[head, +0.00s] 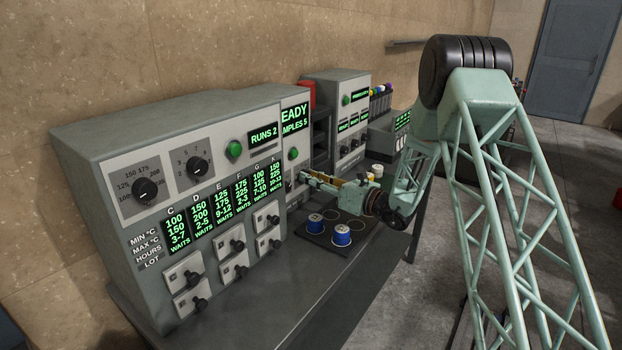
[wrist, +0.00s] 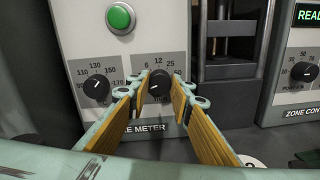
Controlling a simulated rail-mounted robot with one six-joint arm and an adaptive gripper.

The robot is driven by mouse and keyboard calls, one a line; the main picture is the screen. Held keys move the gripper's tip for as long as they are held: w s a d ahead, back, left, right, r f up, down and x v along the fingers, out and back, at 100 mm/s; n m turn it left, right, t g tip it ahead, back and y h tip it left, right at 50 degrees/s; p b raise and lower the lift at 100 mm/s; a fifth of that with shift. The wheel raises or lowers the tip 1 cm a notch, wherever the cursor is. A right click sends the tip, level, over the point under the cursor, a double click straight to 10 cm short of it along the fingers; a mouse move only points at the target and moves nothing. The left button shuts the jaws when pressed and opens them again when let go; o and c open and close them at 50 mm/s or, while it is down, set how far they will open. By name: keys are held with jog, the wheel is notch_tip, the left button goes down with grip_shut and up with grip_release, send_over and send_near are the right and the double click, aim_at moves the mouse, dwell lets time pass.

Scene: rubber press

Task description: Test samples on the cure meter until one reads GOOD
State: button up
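The cure meter is the grey unit whose display (head: 294,117) shows "EADY" and "MPLES 5", cut off at the left. In the wrist view its panel has a green button (wrist: 120,18), a left dial (wrist: 97,88) and a right dial (wrist: 158,82) marked 6, 12, 25. My gripper (wrist: 159,88) points at the panel, fingertips on either side of the right dial's knob; whether they press on it cannot be told. In the head view my gripper (head: 304,177) is close to the meter front. Two blue, white-topped samples (head: 316,223) (head: 342,236) stand on a dark mat (head: 318,240).
The large machine at left (head: 90,165) shows "RUNS 2" and a table of limits. Further units (head: 341,105) stand behind the meter. A pale round object (head: 377,170) lies past my gripper. The bench front (head: 265,315) is clear.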

jog(key=shift+r+m+p, duration=0.1)
jog(key=shift+m+p, duration=0.3)
jog(key=shift+p, duration=0.15)
jog(key=shift+m+g+p, duration=0.3)
jog(key=shift+m+p, duration=2.45)
jog(key=shift+m, duration=0.25)
jog(key=o, duration=0.8)
jog(key=shift+d, duration=0.1)
jog(key=shift+v, duration=5.95)
